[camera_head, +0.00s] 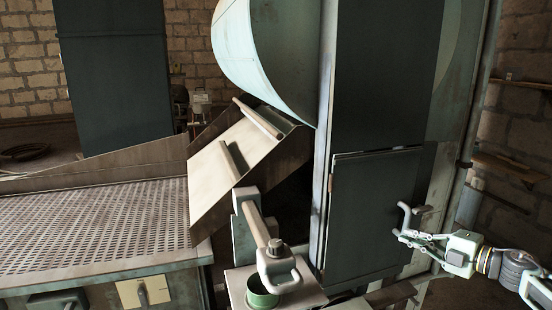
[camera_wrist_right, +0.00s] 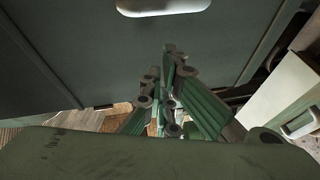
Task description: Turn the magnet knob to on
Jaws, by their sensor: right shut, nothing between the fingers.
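A pale cream plate with a small dark knob-like part (camera_head: 143,294) is on the front of the perforated table, at the lower left of the head view. It may be the magnet knob; its marking is too small to read. My right gripper (camera_head: 410,237) is at the right of the head view, far from that plate, in front of the dark cabinet's lower right side. It is shut and empty. Its linked fingers also show in the right wrist view (camera_wrist_right: 170,85), against a dark panel. The knob is not visible in that wrist view. My left gripper is not in view.
A perforated metal table (camera_head: 90,225) fills the left. A tall dark cabinet (camera_head: 375,215) stands between it and my right gripper. A post with a cream lever (camera_head: 257,222) and a green cup (camera_head: 261,293) stand at the centre. A tilted box (camera_head: 222,170) is above.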

